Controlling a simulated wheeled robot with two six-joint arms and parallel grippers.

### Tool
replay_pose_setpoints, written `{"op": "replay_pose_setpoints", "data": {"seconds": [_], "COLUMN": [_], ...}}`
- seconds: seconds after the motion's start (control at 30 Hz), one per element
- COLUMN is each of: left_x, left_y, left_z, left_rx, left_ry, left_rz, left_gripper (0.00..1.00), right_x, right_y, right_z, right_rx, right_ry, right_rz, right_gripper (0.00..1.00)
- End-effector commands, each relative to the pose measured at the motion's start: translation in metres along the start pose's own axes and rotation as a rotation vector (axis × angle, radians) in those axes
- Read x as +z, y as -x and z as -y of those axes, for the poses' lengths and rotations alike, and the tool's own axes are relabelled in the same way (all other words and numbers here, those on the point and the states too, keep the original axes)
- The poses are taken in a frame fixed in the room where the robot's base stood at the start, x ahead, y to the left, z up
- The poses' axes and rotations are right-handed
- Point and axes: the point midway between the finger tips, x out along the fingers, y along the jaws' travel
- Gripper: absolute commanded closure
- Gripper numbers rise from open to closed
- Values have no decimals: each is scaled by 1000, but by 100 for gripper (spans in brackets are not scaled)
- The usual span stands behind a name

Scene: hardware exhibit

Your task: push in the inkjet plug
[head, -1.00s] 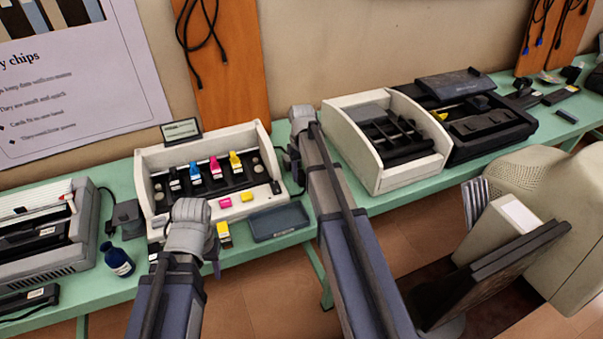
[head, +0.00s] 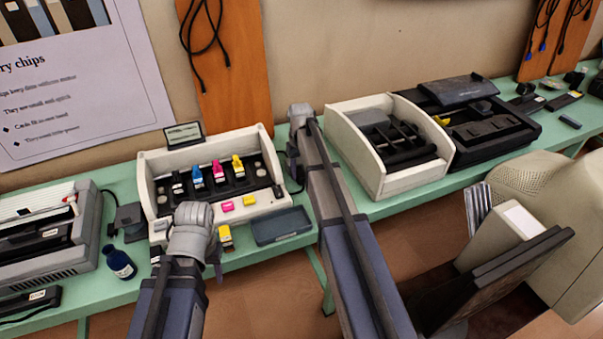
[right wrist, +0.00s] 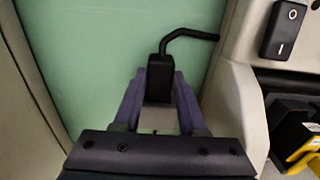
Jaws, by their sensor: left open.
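The inkjet (head: 211,228) is the white open-topped printer with coloured cartridges on the green bench. In the right wrist view its side wall (right wrist: 236,105) stands on the right. The black plug (right wrist: 158,86), with a bent cable (right wrist: 190,35) running right towards that wall, sits between the fingers of my right gripper (right wrist: 162,76), which looks shut on it. The inkjet's socket is not visible. In the head view my right wrist is over the bench just right of the inkjet. My left gripper (head: 214,262) is by the inkjet's front edge, mostly hidden by its wrist; it is open.
A yellow cartridge box (head: 226,236) and a dark tray (head: 281,226) lie in front of the inkjet. A blue bottle (head: 120,263) stands left. Another white printer (head: 408,181) stands right of my right arm. A black rocker switch (right wrist: 284,30) is on the inkjet.

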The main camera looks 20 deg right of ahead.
Motion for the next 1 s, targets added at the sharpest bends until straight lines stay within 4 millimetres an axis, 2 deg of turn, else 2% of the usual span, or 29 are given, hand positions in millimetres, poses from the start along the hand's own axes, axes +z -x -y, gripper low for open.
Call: {"op": "replay_pose_setpoints", "data": {"seconds": [0.03, 0.27, 0.67, 0.87, 1.0], "left_x": [0, 0, 0, 1, 2], "left_y": [0, 0, 6, 23, 42], "left_z": [0, 0, 0, 2, 4], "left_rx": [0, 0, 0, 0, 0], "left_ry": [0, 0, 0, 0, 0], "left_rz": [0, 0, 0, 0, 0], "left_gripper": [50, 50, 50, 50, 50], "right_x": [-5, -3, -2, -2, -2], "right_y": [0, 0, 6, 24, 42], "right_z": [0, 0, 0, 0, 0], "right_rx": [0, 0, 0, 0, 0], "right_ry": [0, 0, 0, 0, 0], "right_rz": [-9, -6, -4, -4, -4], "right_gripper": [55, 30, 30, 30, 30]}}
